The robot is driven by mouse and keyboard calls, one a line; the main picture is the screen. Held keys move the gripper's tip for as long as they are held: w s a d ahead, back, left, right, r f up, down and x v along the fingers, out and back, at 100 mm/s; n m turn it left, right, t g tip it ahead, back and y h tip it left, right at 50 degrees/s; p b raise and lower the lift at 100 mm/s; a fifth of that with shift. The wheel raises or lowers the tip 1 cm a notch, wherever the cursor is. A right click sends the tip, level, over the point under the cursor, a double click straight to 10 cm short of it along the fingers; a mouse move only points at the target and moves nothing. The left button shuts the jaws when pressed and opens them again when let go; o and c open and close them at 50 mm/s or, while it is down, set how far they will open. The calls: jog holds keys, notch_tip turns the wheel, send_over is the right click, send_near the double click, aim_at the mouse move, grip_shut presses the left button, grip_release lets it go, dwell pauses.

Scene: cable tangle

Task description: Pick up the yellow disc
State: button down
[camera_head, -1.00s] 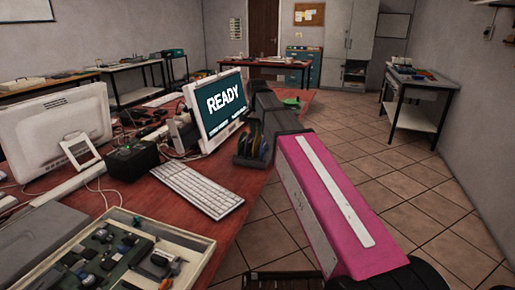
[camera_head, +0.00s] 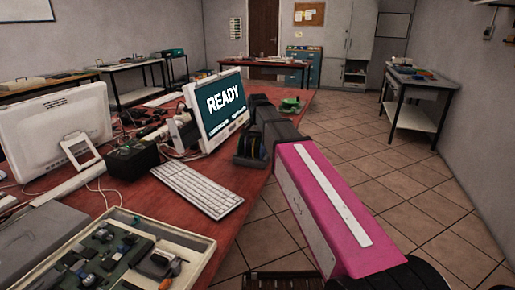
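A dark rack of upright discs (camera_head: 249,151) stands near the right edge of the red table, right of the keyboard. Blue shows on one disc. I cannot make out a yellow disc for certain; the discs are small and partly covered by my arm.
The READY monitor (camera_head: 217,110) stands close left of the rack, with a white keyboard (camera_head: 197,189) in front. A green object (camera_head: 291,104) lies beyond my arm. A tray of electronics (camera_head: 196,245) is at the near left. The tiled floor (camera_head: 400,175) to the right is clear.

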jog(key=shift+r, duration=0.1)
notch_tip(320, 180, up, 10)
jog(key=shift+f, duration=0.1)
dwell(0.6)
